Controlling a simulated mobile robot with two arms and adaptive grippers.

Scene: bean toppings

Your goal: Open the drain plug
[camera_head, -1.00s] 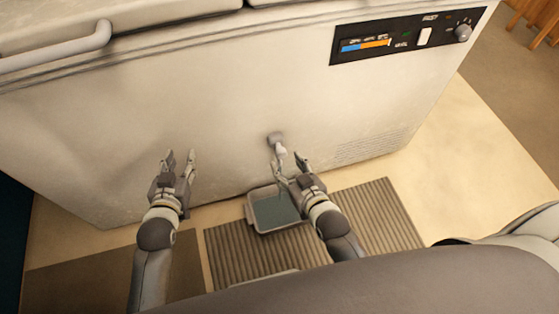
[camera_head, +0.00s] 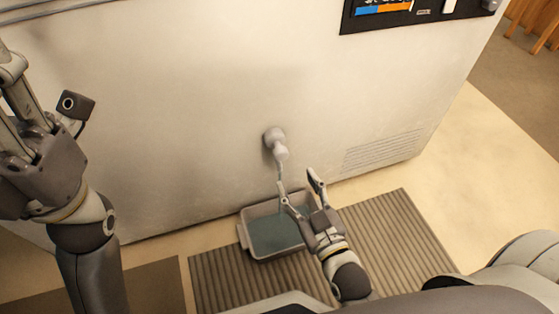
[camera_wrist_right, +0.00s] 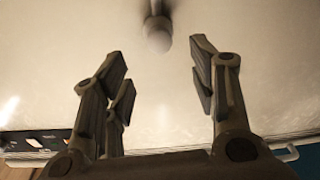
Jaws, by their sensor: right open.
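The drain plug (camera_head: 275,140) is a grey knob with a pale spout on the lower front of the white chest freezer (camera_head: 200,90). A thin pale strand that looks like running water drops from it towards a grey tray (camera_head: 245,236) holding bluish liquid. My right gripper (camera_head: 301,186) is open and empty, below and right of the plug and apart from it. In the right wrist view the plug (camera_wrist_right: 157,35) shows beyond and between the spread fingers (camera_wrist_right: 160,68). My left gripper (camera_head: 18,90) is raised at the left edge, its fingers partly cut off.
A ribbed mat (camera_head: 395,225) lies on the floor under and beside the tray. A brown mat (camera_head: 120,290) lies at the lower left. The freezer's control panel (camera_head: 400,12) and a vent grille (camera_head: 382,150) are at the right. The freezer front around the plug is clear.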

